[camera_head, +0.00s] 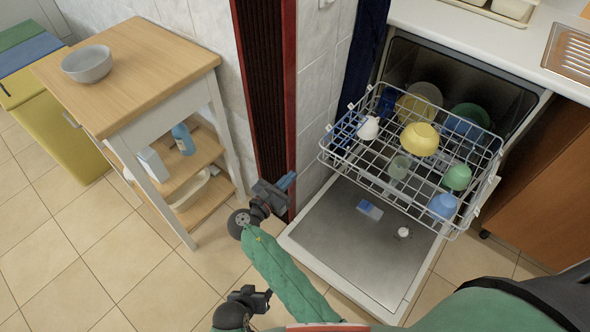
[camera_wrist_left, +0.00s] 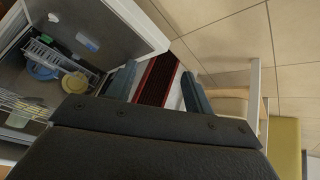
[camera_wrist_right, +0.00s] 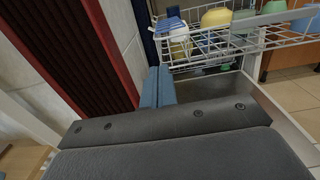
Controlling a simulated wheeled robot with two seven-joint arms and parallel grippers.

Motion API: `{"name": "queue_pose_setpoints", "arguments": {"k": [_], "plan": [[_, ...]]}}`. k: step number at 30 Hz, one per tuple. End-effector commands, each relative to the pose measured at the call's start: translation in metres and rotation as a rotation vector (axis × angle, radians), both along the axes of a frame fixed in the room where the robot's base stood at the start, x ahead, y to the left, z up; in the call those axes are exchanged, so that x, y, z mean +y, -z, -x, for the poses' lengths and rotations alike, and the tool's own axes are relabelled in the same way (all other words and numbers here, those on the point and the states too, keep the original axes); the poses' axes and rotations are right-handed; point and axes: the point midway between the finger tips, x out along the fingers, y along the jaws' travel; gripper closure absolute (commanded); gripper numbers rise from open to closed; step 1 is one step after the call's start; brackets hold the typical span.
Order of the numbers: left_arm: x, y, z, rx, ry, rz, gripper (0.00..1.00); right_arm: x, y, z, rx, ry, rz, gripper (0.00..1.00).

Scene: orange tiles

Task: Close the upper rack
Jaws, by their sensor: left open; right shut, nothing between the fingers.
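The upper rack (camera_head: 385,194) is a white wire basket pulled out of the open dishwasher, above its lowered door (camera_head: 330,245). It holds bowls and cups, including a yellow bowl (camera_head: 419,139) and a green cup (camera_head: 457,177). My right gripper (camera_head: 287,181) is shut and empty, left of the rack and apart from it. In the right wrist view its closed blue fingers (camera_wrist_right: 158,86) point toward the rack's left side (camera_wrist_right: 225,50). My left gripper (camera_head: 262,299) is open and empty, low in the head view, well away from the rack. Its spread fingers show in the left wrist view (camera_wrist_left: 158,88).
A wooden trolley (camera_head: 140,62) with a grey bowl (camera_head: 87,64) stands at the left. A dark red-framed panel (camera_head: 265,90) is beside my right gripper. A blue and white box (camera_head: 369,209) and a small white item (camera_head: 403,233) lie on the door. Tiled floor is clear at lower left.

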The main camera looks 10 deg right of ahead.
Motion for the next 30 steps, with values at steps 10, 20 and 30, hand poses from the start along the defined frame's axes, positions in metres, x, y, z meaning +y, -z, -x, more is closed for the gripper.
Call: {"name": "queue_pose_setpoints", "arguments": {"k": [10,20,30], "plan": [[0.000,-0.022,-0.001,0.016,0.006,-0.003,0.48,-0.046,-0.002,-0.039,-0.004,0.001,0.000,1.00],[0.001,-0.043,0.000,0.035,0.015,-0.006,0.48,-0.084,-0.001,-0.072,-0.002,0.001,-0.001,1.00],[0.002,-0.054,0.000,0.040,0.017,-0.007,0.48,-0.095,0.000,-0.081,-0.001,0.000,-0.003,1.00]]}}
